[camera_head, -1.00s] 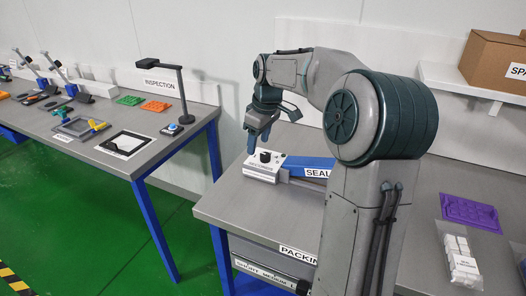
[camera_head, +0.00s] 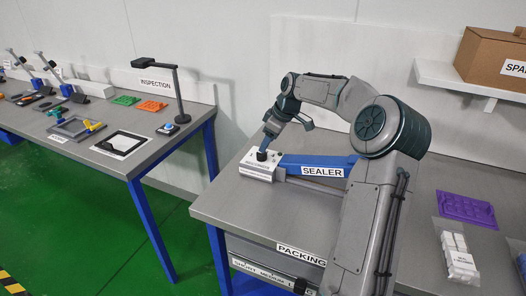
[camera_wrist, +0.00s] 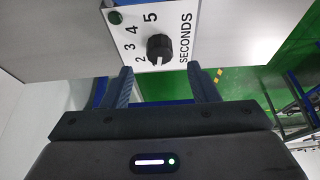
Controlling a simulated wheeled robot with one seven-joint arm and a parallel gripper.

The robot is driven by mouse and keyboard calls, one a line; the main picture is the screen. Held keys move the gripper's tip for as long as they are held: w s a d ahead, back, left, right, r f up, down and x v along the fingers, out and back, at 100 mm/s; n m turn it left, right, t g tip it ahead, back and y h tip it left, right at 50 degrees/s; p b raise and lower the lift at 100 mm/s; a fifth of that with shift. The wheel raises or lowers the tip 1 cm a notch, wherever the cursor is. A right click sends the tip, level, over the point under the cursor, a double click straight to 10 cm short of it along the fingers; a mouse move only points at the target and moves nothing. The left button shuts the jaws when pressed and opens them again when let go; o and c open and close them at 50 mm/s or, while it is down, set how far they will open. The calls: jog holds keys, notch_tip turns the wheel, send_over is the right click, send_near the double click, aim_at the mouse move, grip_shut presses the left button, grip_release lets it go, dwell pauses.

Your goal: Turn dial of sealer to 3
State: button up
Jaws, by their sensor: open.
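The sealer (camera_head: 290,163) is a white control box with a blue arm, lying on the packing table. Its black dial (camera_head: 262,155) is on top of the white box and also shows in the wrist view (camera_wrist: 160,47). The numbers 2, 3, 4 and 5 and the word SECONDS are printed around it. My gripper (camera_head: 266,143) is just above the dial. In the wrist view my gripper (camera_wrist: 165,80) is open and empty, its two fingers apart, with the dial beyond the fingertips and between their lines.
A green button or lamp (camera_wrist: 116,18) is on the box near the dial. A purple tray (camera_head: 466,210) and a bag of white blocks (camera_head: 457,250) lie at the table's right. The inspection table (camera_head: 130,165) stands to the left, across a gap.

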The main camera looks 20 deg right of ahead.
aim_at(262, 156)
jog(key=shift+x, duration=2.65)
jog(key=c, duration=1)
